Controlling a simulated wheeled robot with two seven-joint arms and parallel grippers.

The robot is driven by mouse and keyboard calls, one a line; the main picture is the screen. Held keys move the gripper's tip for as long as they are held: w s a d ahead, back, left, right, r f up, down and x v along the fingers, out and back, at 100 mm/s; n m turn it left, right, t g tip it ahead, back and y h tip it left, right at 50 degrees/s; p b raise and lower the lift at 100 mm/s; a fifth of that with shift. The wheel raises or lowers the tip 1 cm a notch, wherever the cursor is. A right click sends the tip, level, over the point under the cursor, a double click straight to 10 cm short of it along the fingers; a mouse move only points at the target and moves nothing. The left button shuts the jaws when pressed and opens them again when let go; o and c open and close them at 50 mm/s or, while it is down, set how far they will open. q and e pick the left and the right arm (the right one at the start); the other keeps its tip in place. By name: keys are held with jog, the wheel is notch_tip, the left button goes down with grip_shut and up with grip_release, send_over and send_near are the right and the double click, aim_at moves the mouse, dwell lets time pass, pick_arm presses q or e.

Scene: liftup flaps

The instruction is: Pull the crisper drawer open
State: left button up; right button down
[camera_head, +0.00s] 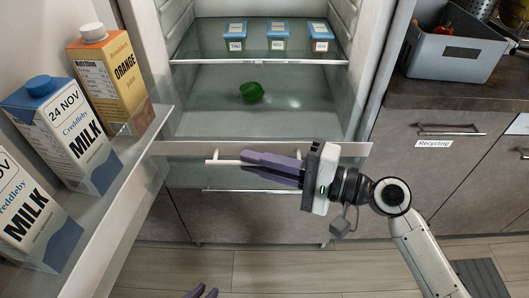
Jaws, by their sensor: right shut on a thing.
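The crisper drawer (340,149) is at the bottom of the open fridge, with a pale front edge and a light bar handle (222,162). A green pepper (251,92) shows behind that front; I cannot tell exactly what it rests on. My right gripper (248,161) comes in from the right, its purple fingers shut on the handle and covering its right part. How far the drawer stands out is hard to tell.
The open fridge door at left holds milk cartons (65,130) and an orange juice carton (112,80). Blue-lidded containers (277,37) stand on the shelf above. A grey bin (450,52) sits on the counter at right. The floor in front is clear.

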jog(key=c, duration=1.9)
grip_release()
jog(key=shift+o, duration=0.2)
jog(key=v, duration=1)
jog(key=shift+d, duration=0.2)
